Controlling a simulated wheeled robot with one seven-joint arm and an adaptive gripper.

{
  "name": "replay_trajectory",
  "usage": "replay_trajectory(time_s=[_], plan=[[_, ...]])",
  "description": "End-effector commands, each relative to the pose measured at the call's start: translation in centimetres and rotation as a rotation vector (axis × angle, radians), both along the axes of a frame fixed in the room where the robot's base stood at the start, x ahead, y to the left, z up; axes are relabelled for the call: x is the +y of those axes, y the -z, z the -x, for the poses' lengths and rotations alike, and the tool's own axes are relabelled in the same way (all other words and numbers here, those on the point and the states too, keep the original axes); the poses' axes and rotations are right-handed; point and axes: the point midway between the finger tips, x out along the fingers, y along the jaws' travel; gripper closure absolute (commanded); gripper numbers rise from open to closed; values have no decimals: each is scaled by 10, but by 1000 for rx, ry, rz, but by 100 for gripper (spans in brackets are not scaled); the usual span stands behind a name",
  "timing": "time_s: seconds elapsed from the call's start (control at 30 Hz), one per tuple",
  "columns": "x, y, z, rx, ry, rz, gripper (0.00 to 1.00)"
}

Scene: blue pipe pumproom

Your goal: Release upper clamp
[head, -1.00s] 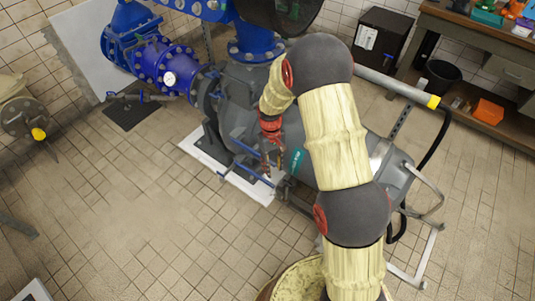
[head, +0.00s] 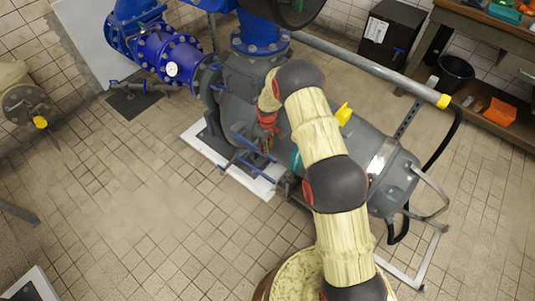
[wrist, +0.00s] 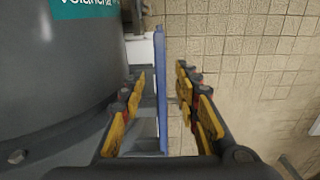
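My gripper (wrist: 163,105) is open and empty in the wrist view, with yellow and dark jointed fingers. A blue bar (wrist: 161,75) runs lengthwise between the two fingers, with a gap on its right side. The bar lies closer to the left finger; I cannot tell whether they touch. In the head view, my gripper (head: 265,146) hangs at the side of the grey pump, partly hidden by my arm. Blue clamp bars (head: 253,171) show beside it, low on the pump's near side. I cannot tell which is the upper clamp.
The grey pump body (wrist: 60,80), with a teal label, fills the left of the wrist view. It stands on a white plinth (head: 215,160) below blue pipework (head: 165,55). Tiled floor (head: 150,190) is clear at left. A workbench (head: 480,25) stands at upper right.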

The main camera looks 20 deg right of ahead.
Motion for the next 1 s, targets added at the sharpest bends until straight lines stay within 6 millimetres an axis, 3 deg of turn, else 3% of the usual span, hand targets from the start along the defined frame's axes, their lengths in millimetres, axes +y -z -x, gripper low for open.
replay_trajectory(time_s=[0.1,0.33,0.67,1.0], plan=[[0,23,1,2,1,0,68],[0,44,0,0,1,0,68],[0,47,0,0,2,0,68],[0,47,0,0,2,0,87]])
